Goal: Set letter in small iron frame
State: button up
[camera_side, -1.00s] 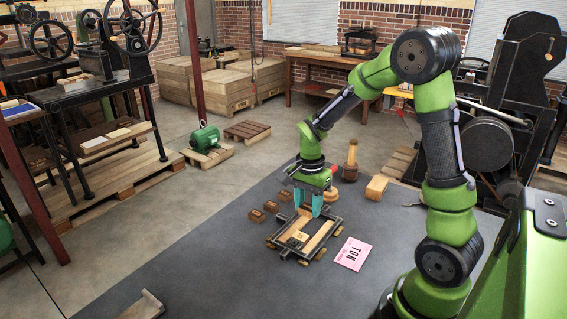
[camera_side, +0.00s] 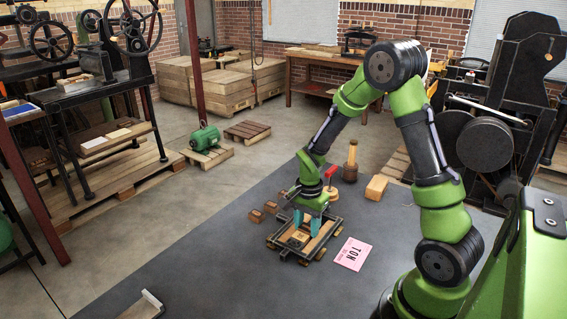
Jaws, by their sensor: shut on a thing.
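The small iron frame (camera_side: 329,239) lies on the dark floor mat at the picture's middle. It has a dark rim and light wooden pieces inside, with a squarish piece (camera_side: 299,238) near its left part. My gripper (camera_side: 307,224) points down over the far half of the frame, its teal fingers low. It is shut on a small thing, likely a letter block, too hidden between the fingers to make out. Two small brown wooden blocks, one nearer (camera_side: 257,215) and one farther (camera_side: 271,207), sit on the mat left of the frame. My wrist may hide others.
The mat (camera_side: 215,275) is mostly clear at the front left.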

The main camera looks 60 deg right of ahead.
aim_at(307, 227)
jog(key=shift+f, duration=0.7)
jog(key=o, duration=1)
jog(key=shift+a, duration=0.1)
notch_tip(307, 227, up, 13)
jog(key=s+a+r+n+t+y, duration=0.1)
jog(key=s+a+r+n+t, duration=0.2)
jog(key=a+r+n, duration=0.3)
jog(key=s+a+r+n+t+y, duration=0.1)
jog(key=s+a+r+n+t, duration=0.3)
jog(key=s+a+r+n, duration=0.2)
jog(key=shift+s+a+n, duration=0.25)
jog(key=shift+a+n, duration=0.75)
jog(key=shift+a, duration=0.15)
jog(key=shift+r, duration=0.15)
